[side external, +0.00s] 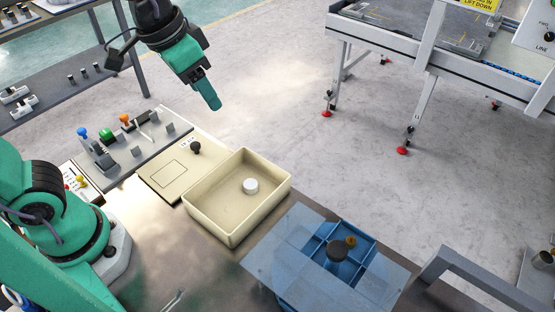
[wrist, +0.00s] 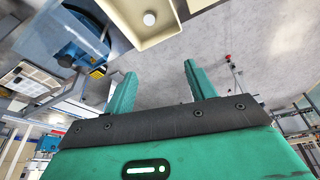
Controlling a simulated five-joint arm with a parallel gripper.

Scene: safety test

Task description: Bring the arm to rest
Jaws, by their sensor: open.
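My gripper (side external: 208,92) is raised in the air above and beyond the work table, at the upper middle of the side view. It is empty and apart from everything. In the wrist view my gripper (wrist: 158,85) shows its two green fingers spread apart with only floor between them. My arm's green base section stands at the left of the side view.
A cream bin (side external: 213,226) holds a white round piece (side external: 250,186). Right of it is a blue divided tray (side external: 368,254) under a clear panel. A control panel (side external: 130,147) with coloured knobs lies left. A conveyor (side external: 440,60) stands beyond open floor.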

